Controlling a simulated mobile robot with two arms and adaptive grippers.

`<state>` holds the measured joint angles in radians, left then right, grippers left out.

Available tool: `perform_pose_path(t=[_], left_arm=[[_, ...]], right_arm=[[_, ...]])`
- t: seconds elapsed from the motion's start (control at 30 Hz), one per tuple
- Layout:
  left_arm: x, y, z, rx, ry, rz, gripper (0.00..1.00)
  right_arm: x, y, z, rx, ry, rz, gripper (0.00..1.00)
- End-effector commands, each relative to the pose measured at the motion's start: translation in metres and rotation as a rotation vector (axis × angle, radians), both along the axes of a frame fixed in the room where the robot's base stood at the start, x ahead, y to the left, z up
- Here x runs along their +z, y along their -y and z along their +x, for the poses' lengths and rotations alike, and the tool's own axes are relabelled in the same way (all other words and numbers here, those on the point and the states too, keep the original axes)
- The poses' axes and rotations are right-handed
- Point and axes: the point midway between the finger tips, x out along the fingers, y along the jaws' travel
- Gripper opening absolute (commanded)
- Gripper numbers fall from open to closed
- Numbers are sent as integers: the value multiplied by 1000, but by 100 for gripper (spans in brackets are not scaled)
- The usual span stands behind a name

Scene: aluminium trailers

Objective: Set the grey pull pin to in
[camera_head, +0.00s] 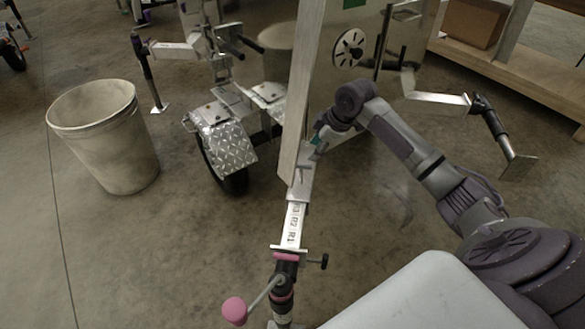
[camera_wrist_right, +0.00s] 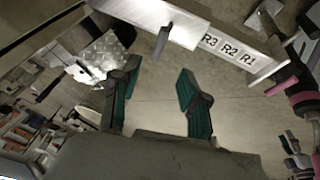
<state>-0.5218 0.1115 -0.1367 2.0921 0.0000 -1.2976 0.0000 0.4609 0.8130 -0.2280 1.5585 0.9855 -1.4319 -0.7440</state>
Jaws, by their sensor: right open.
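A small grey pin (camera_wrist_right: 162,42) sticks out from the silver beam (camera_wrist_right: 150,12) in the right wrist view, near the marks R3, R2 and R1. It looks like the grey pull pin; I cannot tell how far in it sits. My right gripper (camera_wrist_right: 158,88) is open, its two green-padded fingers apart with nothing between them. The pin shows just beyond the fingertips, apart from them. In the head view my right gripper (camera_head: 318,143) is beside the upright silver panel, above the marked beam (camera_head: 293,222), and partly hidden by its own wrist. My left gripper is not in view.
A jack with a pink-knobbed crank (camera_head: 235,311) and a black side knob (camera_head: 319,262) stands at the beam's near end. A tall silver panel (camera_head: 305,75) rises close to my right gripper. A bin (camera_head: 110,145) stands left on open floor.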

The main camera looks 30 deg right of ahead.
Motion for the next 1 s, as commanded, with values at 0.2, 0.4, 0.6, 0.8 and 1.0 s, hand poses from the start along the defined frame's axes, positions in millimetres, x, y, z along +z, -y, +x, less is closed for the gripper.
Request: perform_pose_path(t=[0.2,0.4,0.6,0.8,1.0], left_arm=[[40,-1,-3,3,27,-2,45],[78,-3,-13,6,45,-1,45],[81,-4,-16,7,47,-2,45],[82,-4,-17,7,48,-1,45],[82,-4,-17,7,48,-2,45]], right_arm=[[-47,-10,19,-2,-1,4,44],[-81,-16,34,-3,0,2,44],[-100,-19,42,-3,0,1,44],[-105,-20,45,-3,1,0,44],[-105,-20,45,-3,1,0,43]])
